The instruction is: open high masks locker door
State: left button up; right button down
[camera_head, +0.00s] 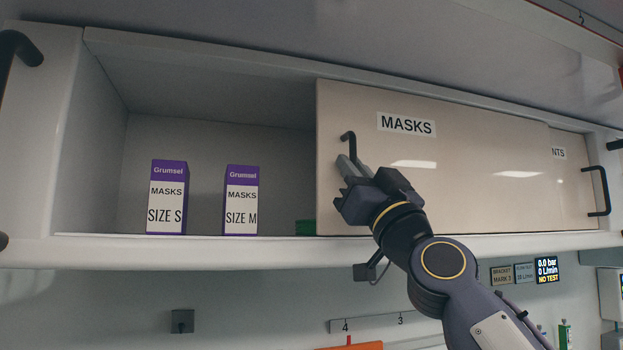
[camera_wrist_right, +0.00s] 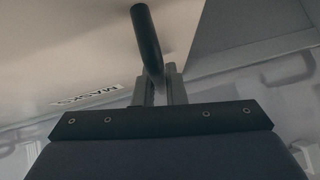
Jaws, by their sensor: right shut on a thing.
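The masks locker door (camera_head: 460,160) is a beige sliding panel with a MASKS label (camera_head: 406,124). It stands slid to the right, and the left part of the locker is open. Its black handle (camera_head: 349,143) is near the door's left edge. My right gripper (camera_head: 350,168) is shut on the handle's lower part. In the right wrist view the handle (camera_wrist_right: 147,40) runs down between the fingers of my right gripper (camera_wrist_right: 160,88). Two purple and white mask boxes, size S (camera_head: 167,198) and size M (camera_head: 241,201), stand inside. My left gripper is not in view.
A second door (camera_head: 572,180) with a label ending in NTS lies partly behind the masks door, with a black handle (camera_head: 602,190) at right. A green item (camera_head: 305,227) shows low by the masks door's left edge. A display (camera_head: 547,271) hangs below the locker.

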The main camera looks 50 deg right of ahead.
jog(key=shift+s+d+r, duration=0.1)
jog(key=shift+s+d, duration=0.35)
jog(key=shift+d, duration=0.2)
jog(key=shift+s+d, duration=0.45)
jog(key=shift+d, duration=0.15)
jog(key=c, duration=1.8)
grip_release()
jog(key=shift+o, duration=0.2)
jog(key=b, duration=0.4)
send_near(373, 170)
jog(key=a, duration=0.3)
jog(key=shift+s+r, duration=0.1)
jog(key=shift+r, duration=0.2)
